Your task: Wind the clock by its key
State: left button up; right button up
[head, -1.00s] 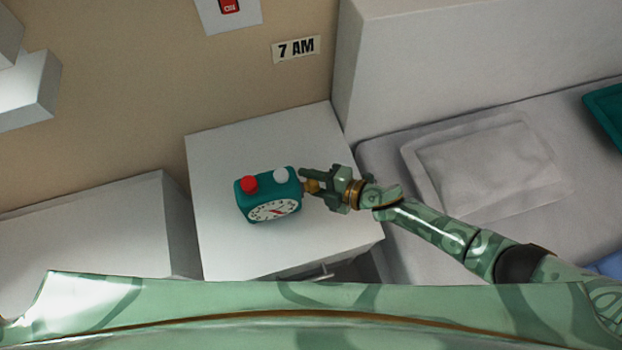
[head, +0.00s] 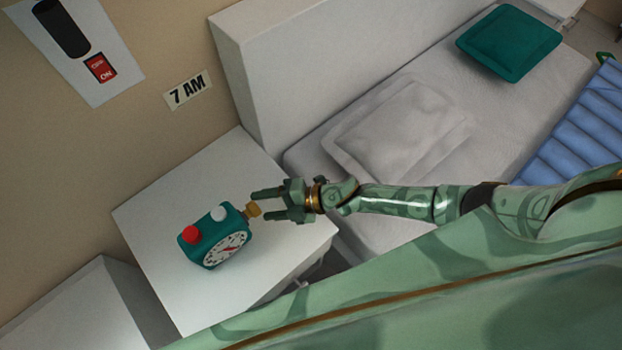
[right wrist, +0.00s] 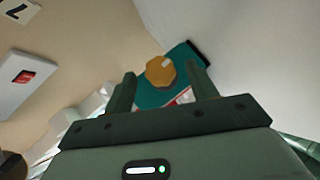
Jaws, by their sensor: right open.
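The teal clock (head: 211,250) stands on the white nightstand (head: 165,272), its white dial facing the front. A red button and a white button are on its top. Its golden key (head: 253,209) sticks out of the side toward my right gripper (head: 258,205). The gripper is open, its fingers pointing at the key, with the key at or just beyond the fingertips. In the right wrist view the key (right wrist: 160,71) shows as a golden knob between and ahead of the two fingers, in front of the clock (right wrist: 185,65). My left gripper is not in view.
A bed (head: 309,150) with a white pillow (head: 395,130) and a teal cushion (head: 509,43) lies right of the nightstand. A "7 AM" sign (head: 188,90) and a switch panel (head: 85,60) are on the wall. Another white cabinet (head: 75,305) stands lower left.

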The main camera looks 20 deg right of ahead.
jog(key=p+v, duration=0.2)
jog(key=v, duration=0.9)
jog(key=shift+d+r, duration=0.1)
jog(key=shift+d, duration=0.05)
